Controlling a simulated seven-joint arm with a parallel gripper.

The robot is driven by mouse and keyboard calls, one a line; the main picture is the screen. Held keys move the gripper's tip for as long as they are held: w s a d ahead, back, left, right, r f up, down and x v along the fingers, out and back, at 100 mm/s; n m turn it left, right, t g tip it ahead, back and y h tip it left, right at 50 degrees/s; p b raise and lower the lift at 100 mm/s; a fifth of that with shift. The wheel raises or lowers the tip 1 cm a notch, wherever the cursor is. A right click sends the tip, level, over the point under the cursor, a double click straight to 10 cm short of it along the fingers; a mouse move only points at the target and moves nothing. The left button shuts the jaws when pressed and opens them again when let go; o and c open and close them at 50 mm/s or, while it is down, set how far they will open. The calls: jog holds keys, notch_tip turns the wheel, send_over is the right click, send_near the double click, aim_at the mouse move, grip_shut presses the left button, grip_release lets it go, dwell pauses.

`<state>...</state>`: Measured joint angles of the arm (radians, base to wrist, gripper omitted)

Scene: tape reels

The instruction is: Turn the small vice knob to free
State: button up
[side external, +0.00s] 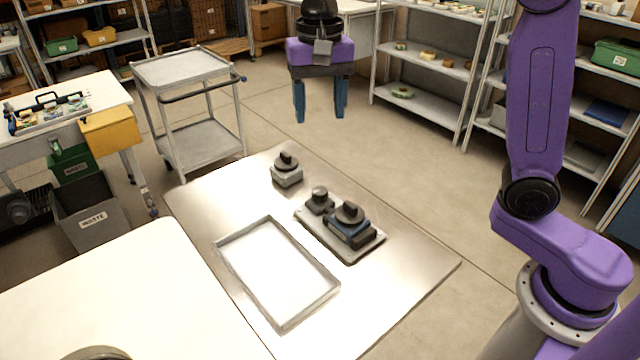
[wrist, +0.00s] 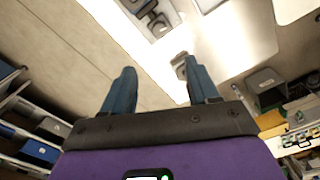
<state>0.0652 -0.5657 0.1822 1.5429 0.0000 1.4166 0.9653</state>
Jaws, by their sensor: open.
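My gripper (side external: 320,117) is open and empty, high above the far edge of the metal table (side external: 210,205). Its two blue fingers point down, well apart; they also show in the wrist view (wrist: 160,70). A grey base plate (side external: 357,253) on the table carries a blue-bodied device (side external: 338,229) with a dark knob (side external: 349,212), and a smaller dark knob (side external: 320,195) beside it. A separate grey block with a black knob (side external: 286,161) stands farther back. I cannot tell which is the small vice knob, nor its setting. The wrist view shows the plate's devices (wrist: 150,14) only partly.
A shallow tray (side external: 277,270) with a pale floor lies at the table's front. A white table (side external: 110,300) adjoins at left. A grey cart (side external: 190,68) and shelves (side external: 420,95) stand behind. The air between my gripper and the knobs is clear.

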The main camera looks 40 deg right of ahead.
aim_at(320, 190)
notch_tip(320, 190, down, 17)
jog(key=shift+f, duration=0.1)
dwell(0.5)
jog(key=c, duration=1)
